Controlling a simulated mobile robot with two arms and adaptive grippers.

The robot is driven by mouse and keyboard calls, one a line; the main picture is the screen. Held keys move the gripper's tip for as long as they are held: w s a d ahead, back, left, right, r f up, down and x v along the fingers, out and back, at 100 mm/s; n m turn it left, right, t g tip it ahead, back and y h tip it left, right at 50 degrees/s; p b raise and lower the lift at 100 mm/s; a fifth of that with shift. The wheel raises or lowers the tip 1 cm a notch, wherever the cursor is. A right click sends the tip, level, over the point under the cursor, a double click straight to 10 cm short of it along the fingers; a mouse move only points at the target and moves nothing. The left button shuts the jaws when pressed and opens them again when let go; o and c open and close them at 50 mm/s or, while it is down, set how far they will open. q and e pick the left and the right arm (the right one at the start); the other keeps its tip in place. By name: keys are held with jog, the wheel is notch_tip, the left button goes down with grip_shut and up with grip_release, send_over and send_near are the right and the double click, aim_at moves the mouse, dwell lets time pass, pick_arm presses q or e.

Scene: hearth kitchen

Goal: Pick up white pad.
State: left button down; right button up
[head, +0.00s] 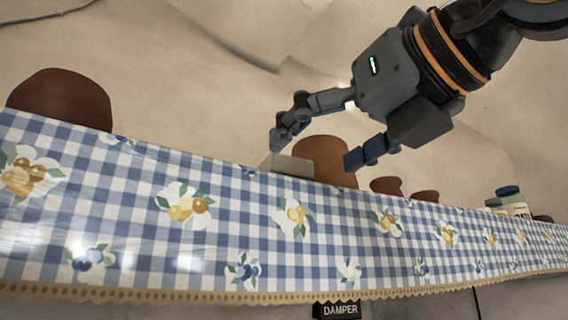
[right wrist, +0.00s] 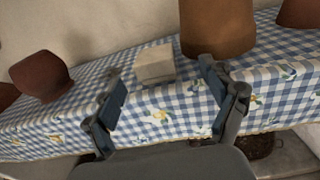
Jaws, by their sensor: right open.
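The white pad (right wrist: 155,64) is a small pale block on the checkered cloth of the shelf. In the head view only part of the white pad (head: 288,166) shows above the cloth's front edge, just below my right gripper. My right gripper (head: 318,150) is open and empty, its fingers apart above the shelf edge. In the right wrist view my right gripper (right wrist: 165,100) has its two fingers spread, with the pad beyond them and between their lines. I see no contact. My left gripper is in neither view.
A tan pot (head: 326,160) stands right beside the pad. A dark red-brown pot (head: 62,97) stands at the far left, and smaller brown pots (head: 386,187) and jars (head: 510,200) stand to the right. The blue checkered cloth (head: 215,225) hangs over the shelf front, above a DAMPER label (head: 337,310).

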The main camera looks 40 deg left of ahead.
aim_at(296, 158)
jog(key=shift+w+a, duration=0.3)
jog(key=shift+a, duration=0.35)
jog(key=shift+w+a+f, duration=0.1)
jog(key=shift+a, duration=0.25)
jog(key=p+x, duration=0.2)
jog(key=x, duration=0.1)
jog(key=p+x, duration=0.1)
jog(key=shift+s+a+r+p, duration=0.3)
jog(key=shift+a+r+p, duration=0.05)
jog(key=shift+a, duration=0.05)
jog(key=shift+w+a+f, duration=0.15)
jog(key=shift+w+a, duration=0.05)
jog(key=shift+a, duration=0.1)
jog(key=shift+d, duration=0.25)
jog(key=c, duration=0.6)
jog(key=shift+s, duration=0.1)
jog(key=c, duration=0.7)
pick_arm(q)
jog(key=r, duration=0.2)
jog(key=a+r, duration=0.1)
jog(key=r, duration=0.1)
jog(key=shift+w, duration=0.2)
pick_arm(e)
jog(key=shift+c, duration=0.5)
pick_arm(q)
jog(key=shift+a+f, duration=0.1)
